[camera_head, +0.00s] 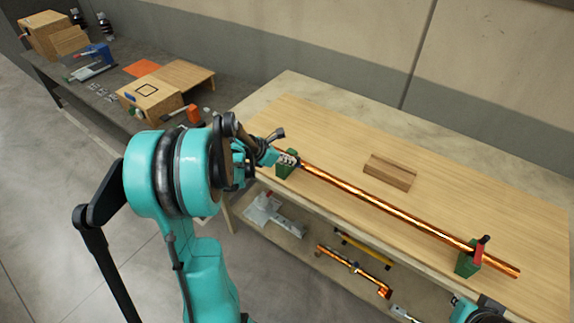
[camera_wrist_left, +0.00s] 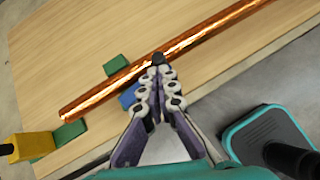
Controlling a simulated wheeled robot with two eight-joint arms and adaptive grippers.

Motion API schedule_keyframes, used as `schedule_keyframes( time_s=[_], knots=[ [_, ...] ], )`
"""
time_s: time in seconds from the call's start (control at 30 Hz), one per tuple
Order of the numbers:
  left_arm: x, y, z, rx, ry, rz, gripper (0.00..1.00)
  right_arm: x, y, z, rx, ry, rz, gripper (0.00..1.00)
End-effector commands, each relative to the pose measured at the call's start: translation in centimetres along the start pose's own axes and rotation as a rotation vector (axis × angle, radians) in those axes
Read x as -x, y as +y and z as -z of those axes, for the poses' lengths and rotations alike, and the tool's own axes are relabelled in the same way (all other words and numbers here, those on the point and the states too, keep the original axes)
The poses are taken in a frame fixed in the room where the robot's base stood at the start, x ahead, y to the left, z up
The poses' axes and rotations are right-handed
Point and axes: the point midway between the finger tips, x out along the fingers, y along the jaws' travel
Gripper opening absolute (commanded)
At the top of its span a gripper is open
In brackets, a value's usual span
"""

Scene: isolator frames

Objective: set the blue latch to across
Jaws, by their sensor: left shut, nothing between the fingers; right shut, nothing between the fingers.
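In the left wrist view a small blue piece (camera_wrist_left: 130,97), which looks like the blue latch, shows beside the copper pipe (camera_wrist_left: 150,62), partly behind my left gripper's finger. I cannot tell its angle. Green blocks (camera_wrist_left: 115,65) stand along the pipe near it. My left gripper (camera_wrist_left: 158,62) is shut and empty, its tips overlapping the pipe in this view; contact cannot be told. In the head view my left gripper (camera_head: 287,159) is at the left green support (camera_head: 285,170) and hides the latch there. My right gripper's fingers are not visible.
The copper pipe (camera_head: 390,208) runs across the wooden bench (camera_head: 330,120) to a right green support (camera_head: 467,264) with a red latch (camera_head: 479,250). A wooden block (camera_head: 390,172) lies behind it. A yellow block (camera_wrist_left: 32,146) is near the pipe's end. The lower shelf holds tools.

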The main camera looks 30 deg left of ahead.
Motion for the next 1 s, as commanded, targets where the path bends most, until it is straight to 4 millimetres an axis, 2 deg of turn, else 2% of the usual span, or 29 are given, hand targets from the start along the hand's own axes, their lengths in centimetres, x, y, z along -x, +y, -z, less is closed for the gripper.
schedule_keyframes(
  time_s=[0.13, 0.43, 0.6, 1.0],
  knots=[
    [-0.8, 0.3, -0.7, 0.086, -0.001, -0.090, 0.00, -0.2, 0.0, -0.2, 0.000, 0.000, 0.000, 0.00],
    [-1.8, 0.9, -1.7, 0.095, 0.000, -0.095, 0.00, -0.6, 0.0, -0.4, 0.000, 0.000, 0.000, 0.00],
    [-2.4, 1.2, -2.3, 0.191, 0.000, -0.193, 0.00, -0.7, 0.0, -0.5, 0.000, 0.000, 0.000, 0.00],
    [-3.4, 2.5, -3.4, 0.189, -0.002, -0.186, 0.00, -1.1, 0.0, -0.8, 0.000, 0.000, 0.000, 0.00]
  ],
)
